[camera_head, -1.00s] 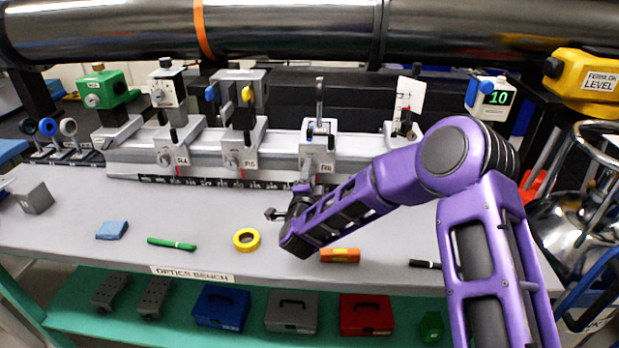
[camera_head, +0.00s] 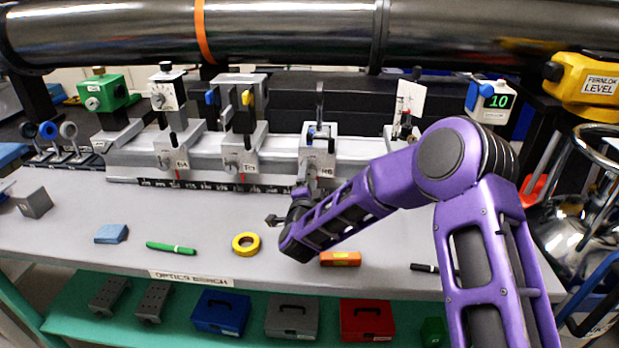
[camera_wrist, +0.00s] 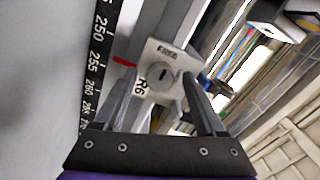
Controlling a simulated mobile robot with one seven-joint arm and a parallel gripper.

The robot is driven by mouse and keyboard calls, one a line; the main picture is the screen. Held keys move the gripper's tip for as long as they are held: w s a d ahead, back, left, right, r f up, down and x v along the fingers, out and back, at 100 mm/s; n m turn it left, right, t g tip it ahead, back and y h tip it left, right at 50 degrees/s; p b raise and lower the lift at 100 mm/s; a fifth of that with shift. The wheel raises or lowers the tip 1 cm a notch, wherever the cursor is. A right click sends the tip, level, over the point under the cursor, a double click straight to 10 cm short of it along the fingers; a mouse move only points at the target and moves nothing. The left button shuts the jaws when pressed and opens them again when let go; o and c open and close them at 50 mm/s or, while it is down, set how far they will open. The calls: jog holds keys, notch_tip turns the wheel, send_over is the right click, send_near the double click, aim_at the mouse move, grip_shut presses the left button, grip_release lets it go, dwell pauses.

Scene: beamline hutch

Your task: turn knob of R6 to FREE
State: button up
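The R6 carrier (camera_head: 318,148) stands on the bench rail, right of R5, with a thin post on top. Its front face also shows in the wrist view, with a tilted R6 label (camera_wrist: 141,87). The round grey knob of R6 (camera_wrist: 163,76) has a dark slot or mark. A small word is printed above it, too blurred to read surely. My gripper (camera_wrist: 156,78) is open, its two fingers pointing at the carrier on either side of the knob. I cannot tell whether they touch it. In the head view my gripper (camera_head: 301,189) is in front of R6 and partly hides it.
Carriers R4 (camera_head: 172,155) and R5 (camera_head: 242,150) stand left on the same rail, above a black scale (camera_wrist: 97,60). Yellow tape (camera_head: 246,244), a green pen (camera_head: 171,248) and an orange block (camera_head: 340,259) lie on the bench. A large pipe (camera_head: 290,32) crosses above.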

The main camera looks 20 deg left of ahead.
jog(key=v, duration=1.7)
jog(key=shift+s, duration=0.2)
jog(key=shift+w, duration=0.1)
